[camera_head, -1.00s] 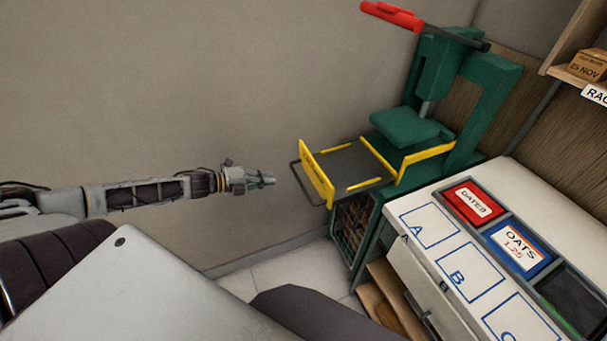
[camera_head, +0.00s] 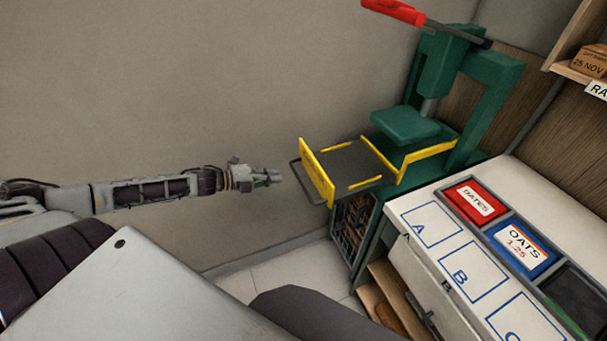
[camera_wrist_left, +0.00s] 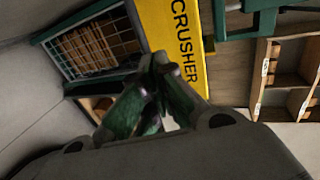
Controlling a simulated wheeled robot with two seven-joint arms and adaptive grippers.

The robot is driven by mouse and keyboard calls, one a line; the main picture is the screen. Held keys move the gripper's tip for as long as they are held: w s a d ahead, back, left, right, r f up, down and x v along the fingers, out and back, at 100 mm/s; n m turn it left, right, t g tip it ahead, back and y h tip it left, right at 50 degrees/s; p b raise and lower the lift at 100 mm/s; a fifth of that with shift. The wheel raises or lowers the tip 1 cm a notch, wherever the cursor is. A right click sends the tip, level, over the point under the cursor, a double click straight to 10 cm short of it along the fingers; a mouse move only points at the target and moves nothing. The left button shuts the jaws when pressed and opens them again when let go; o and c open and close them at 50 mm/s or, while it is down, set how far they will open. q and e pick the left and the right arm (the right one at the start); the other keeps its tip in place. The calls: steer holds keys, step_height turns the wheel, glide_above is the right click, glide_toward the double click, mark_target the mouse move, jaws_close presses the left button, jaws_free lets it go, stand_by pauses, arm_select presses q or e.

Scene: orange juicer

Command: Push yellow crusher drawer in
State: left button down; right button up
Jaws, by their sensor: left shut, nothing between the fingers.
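The yellow crusher drawer (camera_head: 317,178) sticks out to the left from the green press (camera_head: 435,85), with its grey tray floor (camera_head: 350,165) showing and a dark handle loop (camera_head: 300,184) on its front. My left gripper (camera_head: 279,177) is shut and empty, just left of the handle loop, with a small gap that is hard to judge. In the left wrist view, the yellow front with the word CRUSHER (camera_wrist_left: 183,40) lies right beyond the shut fingertips (camera_wrist_left: 160,62). I cannot tell there whether they touch it. My right gripper is not in view.
A white counter (camera_head: 415,205) with marked squares and red and blue boxes (camera_head: 474,202) stands to the right of the press. The press lever has a red handle (camera_head: 393,11). A wire-fronted compartment (camera_head: 352,232) lies below the drawer. The wall behind is bare.

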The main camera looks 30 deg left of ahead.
arm_select(q)
steer(key=shift+w, duration=0.6)
steer(key=b, duration=0.2)
glide_toward(312, 172)
steer(key=shift+w+d+f, duration=0.55)
steer(key=shift+w+f, duration=0.5)
steer(key=shift+w, duration=0.05)
steer(key=shift+w+d+p, duration=0.4)
steer(key=shift+w+d, duration=0.6)
steer(key=shift+w, duration=0.25)
steer(key=shift+w+d, duration=0.2)
steer(key=shift+w, duration=0.05)
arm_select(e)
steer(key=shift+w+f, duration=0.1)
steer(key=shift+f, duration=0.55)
arm_select(q)
steer(key=shift+w+d, duration=0.1)
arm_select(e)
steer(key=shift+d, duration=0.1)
